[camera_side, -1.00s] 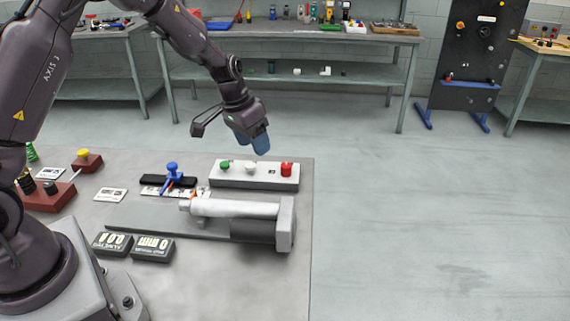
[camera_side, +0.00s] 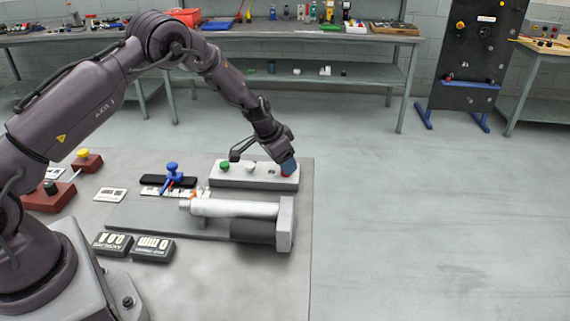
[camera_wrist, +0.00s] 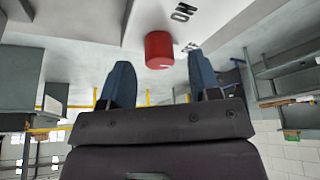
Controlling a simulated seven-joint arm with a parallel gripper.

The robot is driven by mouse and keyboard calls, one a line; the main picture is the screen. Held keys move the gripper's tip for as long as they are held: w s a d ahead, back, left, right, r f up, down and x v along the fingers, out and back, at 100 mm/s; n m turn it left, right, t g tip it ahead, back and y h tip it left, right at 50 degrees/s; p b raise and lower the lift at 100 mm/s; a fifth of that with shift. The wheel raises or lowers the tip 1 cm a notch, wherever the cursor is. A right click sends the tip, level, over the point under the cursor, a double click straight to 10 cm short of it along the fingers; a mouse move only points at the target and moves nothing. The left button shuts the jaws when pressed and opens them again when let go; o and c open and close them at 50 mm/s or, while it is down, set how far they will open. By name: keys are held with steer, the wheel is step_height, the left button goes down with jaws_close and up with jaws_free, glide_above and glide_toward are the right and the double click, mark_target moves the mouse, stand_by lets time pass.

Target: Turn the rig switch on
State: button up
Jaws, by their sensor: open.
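The grey switch box (camera_side: 235,180) lies near the table's far right edge, with a green button (camera_side: 224,166), a white knob (camera_side: 250,167) and a red knob at its right end. My gripper (camera_side: 288,168) is over that right end and hides most of the red knob in the side view. In the wrist view the red knob (camera_wrist: 159,50) stands just beyond my two blue fingertips (camera_wrist: 158,70), about midway between them, with "ON" lettering beside it. The fingers are apart and nothing is between them. I cannot tell whether they touch the knob.
A cylinder rig (camera_side: 235,208) with a grey end block (camera_side: 286,224) lies just in front of the switch box. A blue-topped carrier (camera_side: 172,175) sits to its left. Two black readouts (camera_side: 152,248) stand at the front. Open floor lies right of the table.

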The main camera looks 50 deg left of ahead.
steer(key=shift+x, duration=0.85)
steer(key=shift+c, duration=0.5)
steer(key=c, duration=0.8)
